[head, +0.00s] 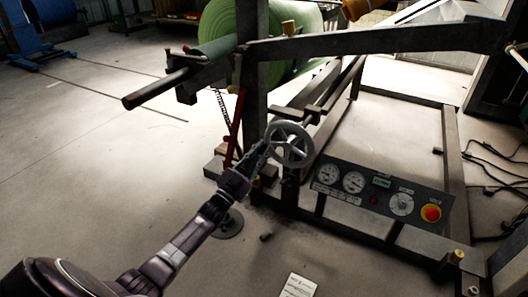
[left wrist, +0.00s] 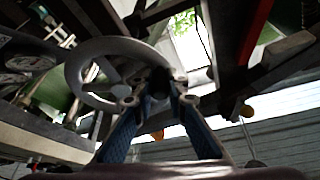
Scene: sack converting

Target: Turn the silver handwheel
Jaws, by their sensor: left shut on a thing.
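The silver handwheel (head: 291,145) is a spoked ring mounted on the dark machine frame, left of the control panel. My left gripper (head: 265,147) reaches it from the lower left and is shut on its left side. In the left wrist view the handwheel (left wrist: 118,50) fills the upper left, and the two blue fingers of my left gripper (left wrist: 158,88) close in on the rim from below. The fingertips cover part of the rim there. My right gripper does not show.
A control panel (head: 380,193) with gauges and a red button (head: 431,213) stands right of the wheel. A red lever (head: 233,130) and dark post are close on the left. A green roll (head: 280,30) hangs behind. A white paper (head: 298,286) lies on the floor.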

